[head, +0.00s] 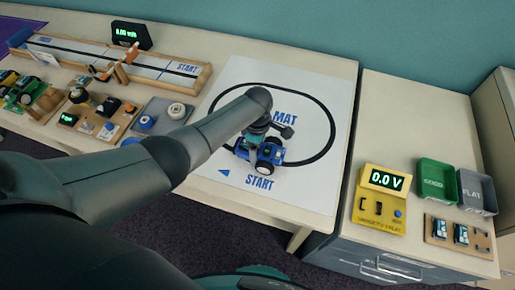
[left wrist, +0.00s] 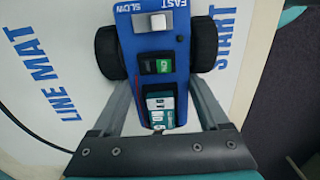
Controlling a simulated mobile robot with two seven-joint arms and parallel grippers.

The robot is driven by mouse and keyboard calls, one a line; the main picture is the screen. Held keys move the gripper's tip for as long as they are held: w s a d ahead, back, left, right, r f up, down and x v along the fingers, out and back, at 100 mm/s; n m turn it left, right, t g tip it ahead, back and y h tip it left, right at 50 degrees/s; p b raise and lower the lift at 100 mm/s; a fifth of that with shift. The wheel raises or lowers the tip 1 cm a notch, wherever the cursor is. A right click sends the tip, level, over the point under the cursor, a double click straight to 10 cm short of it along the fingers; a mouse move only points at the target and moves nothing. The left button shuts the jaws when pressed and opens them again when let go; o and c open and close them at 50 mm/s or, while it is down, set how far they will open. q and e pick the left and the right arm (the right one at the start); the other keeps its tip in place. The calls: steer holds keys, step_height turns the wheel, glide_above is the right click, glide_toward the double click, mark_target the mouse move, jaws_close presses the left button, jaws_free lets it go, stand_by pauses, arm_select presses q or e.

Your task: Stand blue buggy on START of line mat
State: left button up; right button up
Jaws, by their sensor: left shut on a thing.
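The blue buggy (head: 268,151) is at the front part of the white line mat (head: 240,72), by the black loop line and just above the START word (head: 259,183). My left gripper (head: 262,138) is above the buggy and shut on it. In the left wrist view the blue buggy (left wrist: 153,45) sits between the two fingers, with its black wheels to either side and a FAST/SLOW switch on top. The START lettering (left wrist: 228,40) is right of it there. I cannot tell whether its wheels touch the mat. My right gripper is not in view.
Right of the mat, across a gap, a cabinet holds a yellow voltage meter (head: 383,198), a green bin (head: 436,180), a grey bin (head: 477,192) and a battery holder (head: 457,234). A wooden track (head: 110,62) and several parts lie left of the mat.

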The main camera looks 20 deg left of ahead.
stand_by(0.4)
arm_select(q)
steer(key=o, duration=1)
steer(key=shift+p, duration=0.3)
step_height(320, 180, up, 15)
steer(key=p, duration=1.6)
